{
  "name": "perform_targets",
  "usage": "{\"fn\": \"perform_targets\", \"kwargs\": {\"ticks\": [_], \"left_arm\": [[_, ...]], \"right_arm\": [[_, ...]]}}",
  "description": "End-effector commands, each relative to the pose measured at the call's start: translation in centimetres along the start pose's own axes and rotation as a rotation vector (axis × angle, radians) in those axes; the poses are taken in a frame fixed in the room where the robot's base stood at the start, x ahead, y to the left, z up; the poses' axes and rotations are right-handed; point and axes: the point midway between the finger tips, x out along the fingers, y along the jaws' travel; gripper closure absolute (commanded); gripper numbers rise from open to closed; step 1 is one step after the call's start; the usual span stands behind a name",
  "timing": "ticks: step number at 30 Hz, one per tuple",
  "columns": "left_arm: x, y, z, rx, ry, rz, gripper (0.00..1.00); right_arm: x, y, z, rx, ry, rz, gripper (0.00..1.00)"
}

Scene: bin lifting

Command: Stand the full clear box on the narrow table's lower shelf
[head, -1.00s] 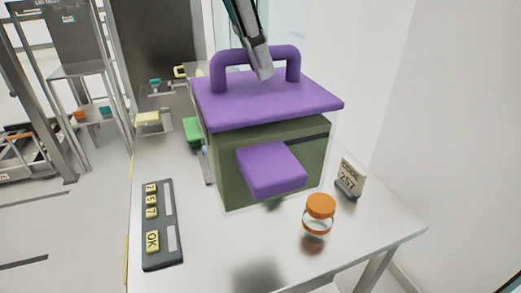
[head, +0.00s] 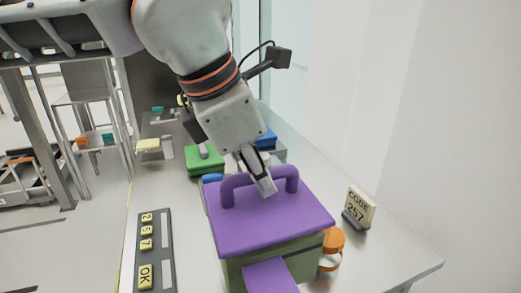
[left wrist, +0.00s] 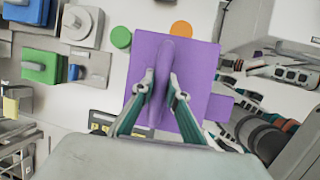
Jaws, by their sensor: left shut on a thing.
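The clear box with a purple lid and dark green contents (head: 300,252) is upright at the front of the bench in the head view. Its purple lid (left wrist: 195,70) and handle fill the middle of the left wrist view. My left gripper (head: 265,185) is shut on the lid's handle (head: 290,175), with a finger on each side in the left wrist view. The box's underside is hidden. Parts at the right of the left wrist view look like my right gripper (left wrist: 255,68); its opening is unclear. I cannot surely identify the narrow table.
A jar with an orange lid (head: 333,240) stands close beside the box. A code sign reading 257 (head: 359,207) is to its right, a keypad (head: 155,252) to its left. A metal stand with shelves (head: 92,100) is far left.

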Motion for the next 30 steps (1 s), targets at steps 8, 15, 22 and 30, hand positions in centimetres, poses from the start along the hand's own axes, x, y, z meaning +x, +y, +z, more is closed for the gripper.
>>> {"fn": "perform_targets", "kwargs": {"ticks": [8, 15, 22, 30], "left_arm": [[0.9, -0.1, -0.3, 0.002, -0.007, 0.006, 1.00], [3.6, -0.6, -1.4, 0.001, -0.006, 0.004, 1.00], [4.3, -0.8, -1.7, 0.001, -0.008, 0.005, 1.00], [4.5, -0.8, -1.9, 0.001, -0.001, 0.002, 0.70]], "right_arm": [[-0.1, -0.1, 0.0, -0.001, 0.000, 0.000, 0.60], [0.0, -0.2, 0.4, -0.001, -0.002, -0.002, 0.60], [0.0, -0.2, 0.4, -0.004, -0.003, -0.001, 0.60], [0.1, -0.1, 0.4, -0.004, -0.003, 0.000, 0.60]]}}
